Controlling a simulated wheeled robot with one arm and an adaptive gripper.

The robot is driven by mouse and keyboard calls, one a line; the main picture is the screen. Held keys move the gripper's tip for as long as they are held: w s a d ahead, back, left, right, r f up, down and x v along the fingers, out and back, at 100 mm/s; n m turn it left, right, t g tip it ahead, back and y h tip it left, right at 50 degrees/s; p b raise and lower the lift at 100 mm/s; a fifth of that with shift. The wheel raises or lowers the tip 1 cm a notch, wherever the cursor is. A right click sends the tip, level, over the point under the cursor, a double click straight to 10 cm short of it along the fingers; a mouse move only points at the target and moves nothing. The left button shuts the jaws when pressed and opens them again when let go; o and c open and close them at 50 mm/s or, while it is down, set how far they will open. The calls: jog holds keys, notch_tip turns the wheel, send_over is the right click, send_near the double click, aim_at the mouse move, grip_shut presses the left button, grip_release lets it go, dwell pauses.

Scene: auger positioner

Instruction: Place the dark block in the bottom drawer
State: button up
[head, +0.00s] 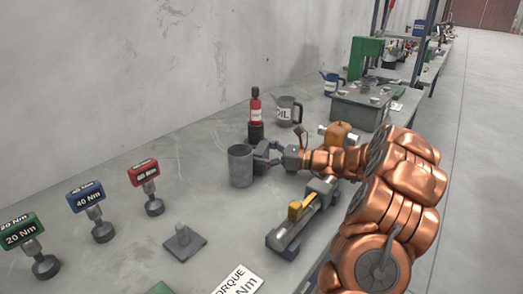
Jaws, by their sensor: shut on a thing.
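My gripper (259,158) is at the middle of the bench, reaching in from the right. Its fingers are at the right side of an upright grey metal cylinder (240,168) and appear shut on it. The exact contact is small and partly hidden. The cylinder looks open at the top and seems to stand on the bench. A grey square base with a short post (184,241) sits nearer the front; I cannot tell whether it is the dark block. No drawer shows in this view.
A red and black bottle (255,113) and an oil jug (288,110) stand behind my gripper. Torque tools labelled 20 Nm (22,232), 40 Nm (88,199) and a red one (145,175) stand left. A grey-yellow device (301,213) lies under my arm.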

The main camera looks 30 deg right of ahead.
jog(key=o, duration=1.5)
jog(key=shift+f, duration=0.1)
jog(key=shift+c, duration=0.2)
